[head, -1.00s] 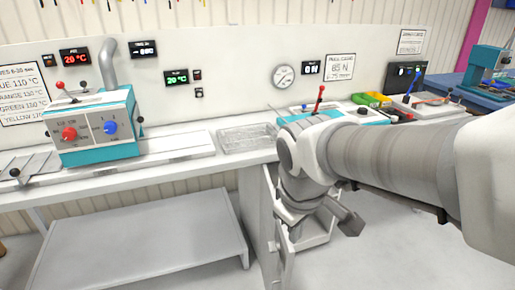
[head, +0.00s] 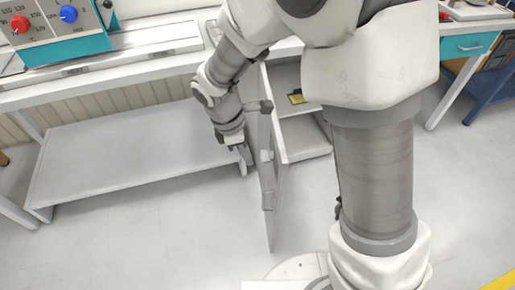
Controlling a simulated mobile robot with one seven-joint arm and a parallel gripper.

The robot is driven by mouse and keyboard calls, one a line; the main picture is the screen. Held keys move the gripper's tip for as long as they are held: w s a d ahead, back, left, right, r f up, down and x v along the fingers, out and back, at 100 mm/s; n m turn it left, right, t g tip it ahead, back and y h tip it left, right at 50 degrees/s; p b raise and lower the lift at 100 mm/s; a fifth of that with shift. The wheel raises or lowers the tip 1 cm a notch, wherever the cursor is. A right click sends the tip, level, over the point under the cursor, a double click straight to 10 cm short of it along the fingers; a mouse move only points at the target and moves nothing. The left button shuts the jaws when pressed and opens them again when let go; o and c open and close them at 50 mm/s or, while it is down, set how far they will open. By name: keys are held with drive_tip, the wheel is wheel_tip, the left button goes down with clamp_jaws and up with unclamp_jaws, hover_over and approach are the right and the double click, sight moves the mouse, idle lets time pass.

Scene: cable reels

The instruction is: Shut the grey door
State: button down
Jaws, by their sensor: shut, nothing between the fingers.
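The grey door (head: 268,222) stands open below the bench, seen nearly edge-on, swung out toward me from the cabinet. A grey handle shows on its left face. My gripper (head: 247,158) is shut and empty, pointing down at the left of the door, close to its left face. I cannot tell whether it touches the door. The open cabinet (head: 307,141) shows to the right of the door, with a shelf inside. My arm hides the cabinet's upper part.
A small yellow item (head: 296,98) lies on the cabinet shelf. A low grey shelf (head: 130,150) runs under the bench on the left. A teal-and-white machine (head: 58,30) stands on the bench (head: 110,75). The floor in front is clear, apart from my own body.

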drive_tip(key=d+f+b, duration=0.3)
drive_tip(key=d+f, duration=0.3)
drive_tip(key=f, duration=0.2)
drive_tip(key=shift+w+f, duration=0.15)
drive_tip(key=shift+w, duration=0.15)
drive_tip(key=shift+d, duration=0.15)
